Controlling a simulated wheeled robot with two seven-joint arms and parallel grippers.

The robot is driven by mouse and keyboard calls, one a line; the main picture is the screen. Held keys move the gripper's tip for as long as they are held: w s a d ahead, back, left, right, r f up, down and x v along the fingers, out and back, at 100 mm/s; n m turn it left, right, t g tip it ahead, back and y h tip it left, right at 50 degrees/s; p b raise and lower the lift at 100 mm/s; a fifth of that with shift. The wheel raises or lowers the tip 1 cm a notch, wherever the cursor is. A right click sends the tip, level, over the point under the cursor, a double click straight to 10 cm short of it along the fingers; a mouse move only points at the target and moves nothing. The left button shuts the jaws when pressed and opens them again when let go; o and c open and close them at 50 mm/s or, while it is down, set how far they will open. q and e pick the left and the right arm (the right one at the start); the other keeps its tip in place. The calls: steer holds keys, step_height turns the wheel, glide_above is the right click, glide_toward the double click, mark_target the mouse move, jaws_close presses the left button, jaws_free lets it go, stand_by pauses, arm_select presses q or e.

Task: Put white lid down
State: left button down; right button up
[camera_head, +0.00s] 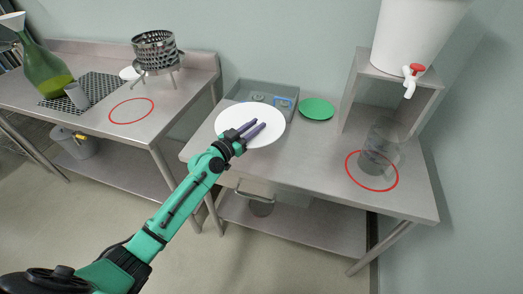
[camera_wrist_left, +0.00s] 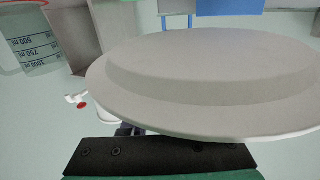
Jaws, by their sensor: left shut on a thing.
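The white lid (camera_head: 270,119) is a round, pale disc above the left part of the right-hand steel table, in front of the grey basin. My left gripper (camera_head: 252,129) is shut on it, with its dark fingers showing across the lid. In the left wrist view the lid (camera_wrist_left: 215,75) fills most of the picture and hides the fingertips. I cannot tell whether the lid touches the table. My right gripper is not in view.
A grey basin (camera_head: 284,91) and a green disc (camera_head: 317,109) lie behind the lid. A clear beaker (camera_head: 380,150) stands at a red ring (camera_head: 372,188) on the right. A white bucket (camera_head: 415,30) with a red-handled tap stands on a shelf. The table's middle is clear.

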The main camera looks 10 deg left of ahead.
mark_target(256, 153)
arm_select(q)
step_height(256, 153, down, 9)
steer(key=b, duration=0.5)
steer(key=shift+r, duration=0.15)
steer(key=c, duration=0.7)
jaws_free()
steer(key=shift+d, duration=0.1)
steer(key=shift+s, duration=0.1)
steer(key=b+v, duration=0.3)
steer(key=v, duration=0.8)
steer(key=shift+s+a, duration=0.25)
steer(key=shift+s, duration=0.1)
